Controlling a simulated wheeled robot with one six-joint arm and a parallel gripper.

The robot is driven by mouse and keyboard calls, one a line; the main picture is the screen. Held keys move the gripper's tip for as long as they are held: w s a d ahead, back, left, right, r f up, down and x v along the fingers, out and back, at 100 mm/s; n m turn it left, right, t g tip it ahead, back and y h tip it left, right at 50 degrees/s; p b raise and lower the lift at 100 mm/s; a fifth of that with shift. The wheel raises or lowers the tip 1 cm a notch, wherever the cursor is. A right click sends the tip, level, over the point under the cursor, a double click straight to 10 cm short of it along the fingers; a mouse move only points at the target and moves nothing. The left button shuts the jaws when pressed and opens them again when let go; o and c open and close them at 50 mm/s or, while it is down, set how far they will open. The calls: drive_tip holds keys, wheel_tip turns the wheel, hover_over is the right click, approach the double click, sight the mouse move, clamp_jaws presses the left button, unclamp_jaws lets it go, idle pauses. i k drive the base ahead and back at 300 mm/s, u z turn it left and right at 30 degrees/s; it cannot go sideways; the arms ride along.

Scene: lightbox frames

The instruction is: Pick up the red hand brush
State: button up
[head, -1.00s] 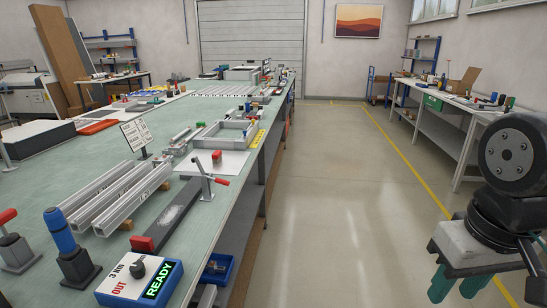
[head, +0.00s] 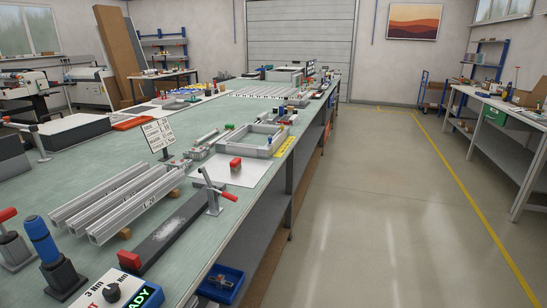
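I cannot make out a red hand brush for certain in the head view. A small red-topped block (head: 235,164) stands on a white sheet on the long green-topped bench (head: 75,158); it is too small to tell whether it is a brush. A dark bar with a red end (head: 165,236) lies nearer along the bench edge. My gripper is not in view.
A clamp with a red handle (head: 215,193) stands by the bench's right edge. Aluminium profiles (head: 115,203), a blue-handled tool (head: 45,245) and a dial box (head: 110,292) lie near. A blue bin (head: 220,284) sits below. The aisle floor (head: 385,210) is clear.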

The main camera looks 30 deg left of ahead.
sight(235, 164)
drive_tip(key=z, duration=0.15)
drive_tip(key=i, duration=1.75)
drive_tip(key=u, duration=0.75)
drive_tip(key=i, duration=0.95)
drive_tip(key=u, duration=1.5)
drive_tip(key=i, duration=1)
drive_tip(key=u, duration=0.2)
